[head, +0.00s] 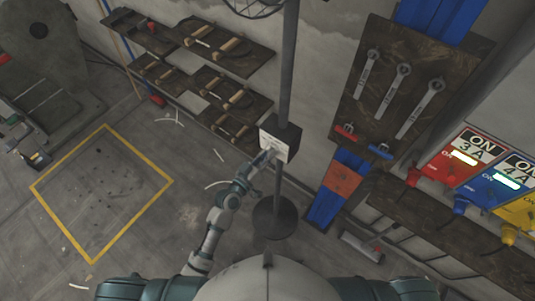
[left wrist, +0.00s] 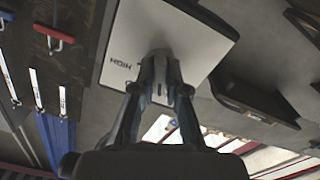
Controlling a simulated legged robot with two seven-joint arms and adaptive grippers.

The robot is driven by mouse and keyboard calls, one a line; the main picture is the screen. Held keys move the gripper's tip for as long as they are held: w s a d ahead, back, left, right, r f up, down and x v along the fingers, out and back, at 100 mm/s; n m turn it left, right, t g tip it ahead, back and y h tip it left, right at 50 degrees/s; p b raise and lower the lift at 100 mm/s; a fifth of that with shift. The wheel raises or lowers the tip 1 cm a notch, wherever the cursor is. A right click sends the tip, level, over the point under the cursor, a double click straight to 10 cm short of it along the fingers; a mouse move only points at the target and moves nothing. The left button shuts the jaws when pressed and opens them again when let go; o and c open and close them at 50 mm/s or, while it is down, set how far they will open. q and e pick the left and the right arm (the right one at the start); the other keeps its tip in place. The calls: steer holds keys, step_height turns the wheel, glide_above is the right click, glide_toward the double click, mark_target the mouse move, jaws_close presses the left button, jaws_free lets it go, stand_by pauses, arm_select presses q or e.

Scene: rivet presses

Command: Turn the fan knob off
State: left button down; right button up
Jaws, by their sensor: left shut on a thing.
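The fan's control box (head: 283,140) is a dark box with a pale face plate, mounted on a grey pole. In the left wrist view the pale plate (left wrist: 208,52) fills the upper middle, with the word HIGH printed on it, seen upside down. My left gripper (head: 266,158) reaches the plate's lower part. In the left wrist view its fingers (left wrist: 160,68) are closed together against the plate, on the fan knob. The knob is mostly hidden by the fingers, so its setting cannot be read. My right gripper is not in view.
The pole stands on a round dark base (head: 274,217). Wall shelves with tools (head: 226,45) are behind to the left. A board of wrenches (head: 398,85) and a bench with coloured switch boxes (head: 462,160) are to the right.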

arm_select(q)
steer(key=shift+a+r+n+p, duration=0.1)
steer(key=shift+n+p, duration=0.65)
steer(key=shift+n, duration=1.55)
steer(key=shift+a+r+n+p, duration=0.1)
steer(key=shift+n+p, duration=0.65)
steer(key=shift+n, duration=1.55)
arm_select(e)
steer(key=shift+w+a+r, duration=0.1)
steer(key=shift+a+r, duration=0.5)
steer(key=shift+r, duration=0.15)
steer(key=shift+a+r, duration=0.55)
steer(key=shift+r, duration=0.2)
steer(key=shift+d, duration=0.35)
